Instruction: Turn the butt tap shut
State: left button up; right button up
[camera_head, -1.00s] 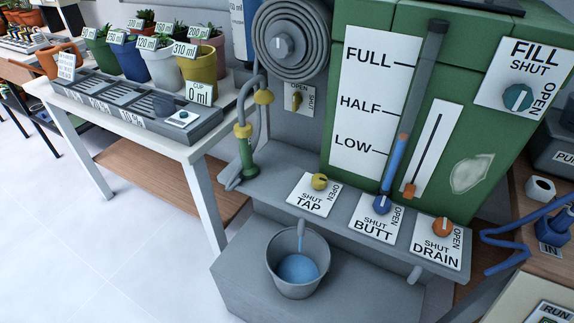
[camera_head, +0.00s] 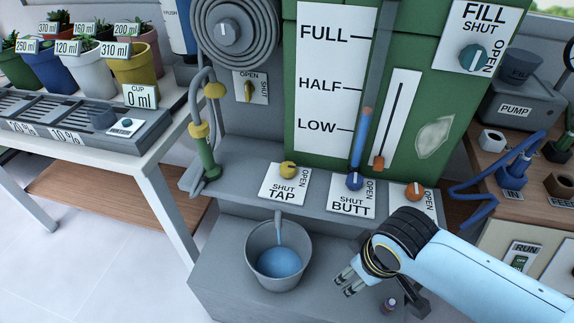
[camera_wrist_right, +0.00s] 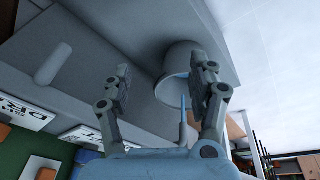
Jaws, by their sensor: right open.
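The butt tap is a blue knob (camera_head: 354,181) with a pale mark, on a white plate marked SHUT, OPEN and BUTT (camera_head: 350,205). I cannot tell its exact setting. My right gripper (camera_head: 346,284) is open and empty, below and in front of that plate, right of the bucket and apart from the knob. In the right wrist view its two fingers (camera_wrist_right: 165,90) stand apart. The grey bucket (camera_head: 250,250) with blue water (camera_head: 279,262) stands on the lower step; it also shows in the right wrist view (camera_wrist_right: 178,62). My left gripper is out of view.
A yellow tap knob (camera_head: 288,171) sits left of the blue one, and an orange drain knob (camera_head: 414,191) sits right, its plate partly hidden by my arm. The level gauge (camera_head: 361,140) rises behind.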

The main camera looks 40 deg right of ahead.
jog(key=w+r+m, duration=0.2)
jog(key=w+r, duration=0.4)
jog(key=r, duration=0.5)
jog(key=m+h+b, duration=0.1)
jog(key=m+h, duration=0.2)
jog(key=m, duration=0.8)
send_near(288, 166)
jog(key=b+x, duration=0.2)
jog(key=x, duration=0.7)
jog(key=shift+f, duration=0.15)
jog(key=shift+c, duration=0.2)
